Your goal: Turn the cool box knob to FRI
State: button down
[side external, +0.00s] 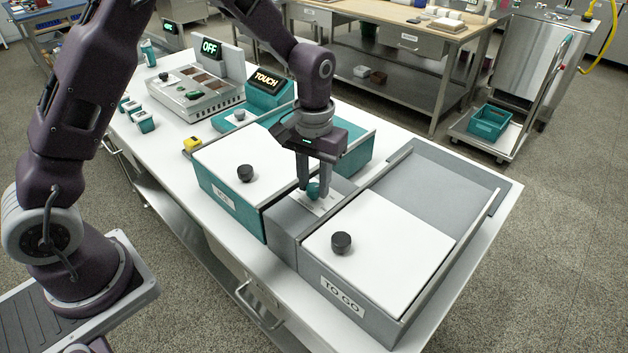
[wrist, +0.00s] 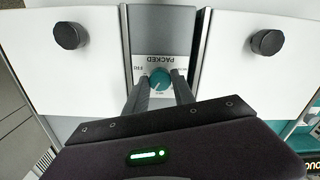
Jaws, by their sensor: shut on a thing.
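A teal round knob (side external: 313,189) stands on a light plate on the grey strip between two lidded boxes. In the wrist view the knob (wrist: 160,79) sits on a dial plate (wrist: 155,62) reading PACKED, seen upside down. Small marks lie around the knob, too small to read surely, and I cannot tell which mark it points to. My gripper (side external: 314,192) reaches straight down with a finger on either side of the knob, shut on it. The grey cool box (side external: 370,318) marked TO GO has a white lid with a black lid knob (side external: 341,242).
A teal box (side external: 228,207) with a white lid and black knob (side external: 245,173) stands left of my gripper. The white bench (side external: 463,271) has a narrow clear right edge.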

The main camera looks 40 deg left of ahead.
aim_at(314, 187)
jog(key=m, duration=1.1)
jog(key=shift+m, duration=0.4)
dwell(0.3)
jog(key=c, duration=1.1)
grip_release()
jog(key=shift+o, duration=0.2)
notch_tip(314, 187, up, 7)
jog(key=shift+r, duration=0.1)
